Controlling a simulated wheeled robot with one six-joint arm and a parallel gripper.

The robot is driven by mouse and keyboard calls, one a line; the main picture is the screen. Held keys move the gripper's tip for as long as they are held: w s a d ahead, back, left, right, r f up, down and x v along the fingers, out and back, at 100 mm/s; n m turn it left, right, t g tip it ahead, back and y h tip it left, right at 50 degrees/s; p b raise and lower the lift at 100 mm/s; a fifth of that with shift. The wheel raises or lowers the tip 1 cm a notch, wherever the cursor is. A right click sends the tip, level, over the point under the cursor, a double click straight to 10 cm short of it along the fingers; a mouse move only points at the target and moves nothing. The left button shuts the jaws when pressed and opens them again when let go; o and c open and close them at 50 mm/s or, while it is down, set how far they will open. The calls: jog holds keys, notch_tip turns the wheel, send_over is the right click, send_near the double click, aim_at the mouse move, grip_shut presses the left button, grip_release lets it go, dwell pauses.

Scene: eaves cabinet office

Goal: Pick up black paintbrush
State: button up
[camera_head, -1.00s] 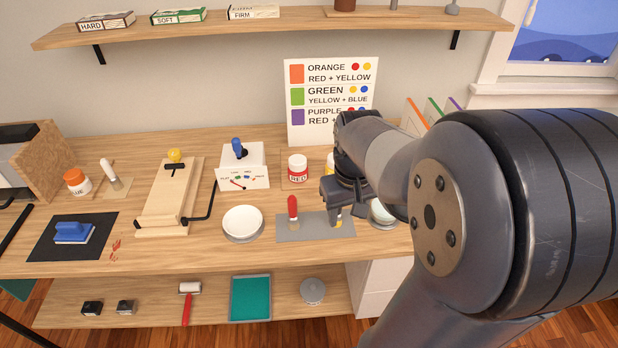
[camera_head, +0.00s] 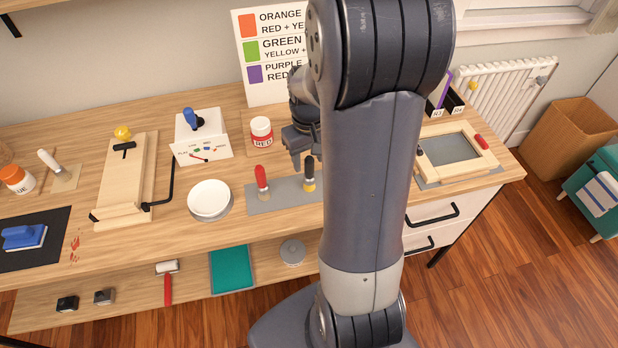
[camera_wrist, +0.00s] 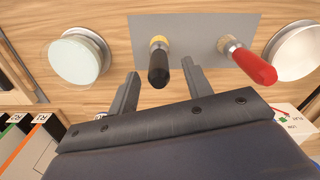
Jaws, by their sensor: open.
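The black paintbrush (camera_head: 309,174) stands upright on a grey mat (camera_head: 284,195), with a yellow band below its black handle. It also shows in the wrist view (camera_wrist: 158,68), lying between the lines of my two fingers and just beyond their tips. My gripper (camera_head: 298,160) is open and empty, slightly behind and left of the brush in the head view. It also shows in the wrist view (camera_wrist: 162,80). A red-handled brush (camera_head: 262,180) stands on the same mat to the left, and in the wrist view (camera_wrist: 246,60) to the right.
A white dish (camera_head: 209,199) is to the left. A pale round dish (camera_wrist: 78,58) sits left of the mat in the wrist view. A wooden frame (camera_head: 456,152) lies at the right. My arm hides part of the bench.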

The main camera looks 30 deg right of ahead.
aim_at(310, 166)
jog(key=shift+d+f, duration=0.1)
jog(key=shift+f, duration=1.7)
grip_shut()
